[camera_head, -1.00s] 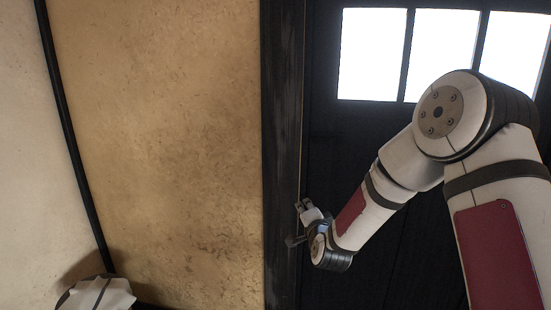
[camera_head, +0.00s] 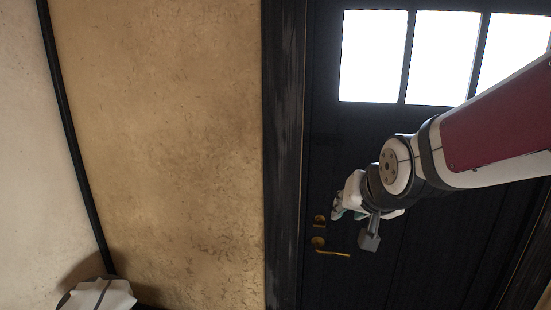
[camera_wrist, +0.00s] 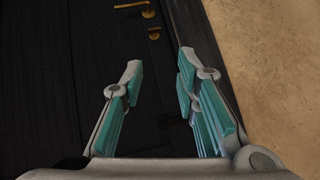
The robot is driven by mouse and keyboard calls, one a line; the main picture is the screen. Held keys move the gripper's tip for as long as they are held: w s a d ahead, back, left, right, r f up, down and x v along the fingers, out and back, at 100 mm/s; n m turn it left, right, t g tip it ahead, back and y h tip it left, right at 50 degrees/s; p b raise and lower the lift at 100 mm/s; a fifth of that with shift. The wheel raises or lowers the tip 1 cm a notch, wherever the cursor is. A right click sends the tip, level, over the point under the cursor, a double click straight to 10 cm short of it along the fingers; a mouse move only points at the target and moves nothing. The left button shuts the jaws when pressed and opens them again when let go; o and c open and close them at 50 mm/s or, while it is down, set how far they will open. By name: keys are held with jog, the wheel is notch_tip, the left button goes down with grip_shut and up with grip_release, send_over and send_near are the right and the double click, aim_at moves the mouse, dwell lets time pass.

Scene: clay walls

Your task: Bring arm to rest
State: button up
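My gripper (camera_head: 338,209) is in front of the dark door in the head view, at the end of my arm, which comes in from the right. In the wrist view my gripper (camera_wrist: 157,85) shows two teal-padded fingers spread apart, with nothing between them. The door (camera_head: 420,140) is dark with bright window panes at the top. Its brass handle (camera_head: 331,253) shows just below my gripper in the head view, and the handle also shows at the top of the wrist view (camera_wrist: 132,5). My gripper appears apart from the handle.
A dark door frame (camera_head: 285,150) stands left of the door, beside a tan clay wall (camera_head: 160,140). A pale, ridged object (camera_head: 100,294) sits at the lower left corner. The space in front of the clay wall looks clear.

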jog(key=s+d+n+g, duration=0.1)
jog(key=s+d, duration=0.1)
jog(key=s, duration=0.9)
jog(key=s+d+r+n+g, duration=0.1)
jog(key=s+d+n+g, duration=0.1)
jog(key=s, duration=0.8)
jog(key=shift+s+d+g+h, duration=0.15)
jog(key=shift+s+g+h, duration=0.15)
jog(key=shift+s, duration=0.05)
jog(key=shift+r, duration=0.15)
jog(key=shift+s+r, duration=0.15)
jog(key=shift+s, duration=0.15)
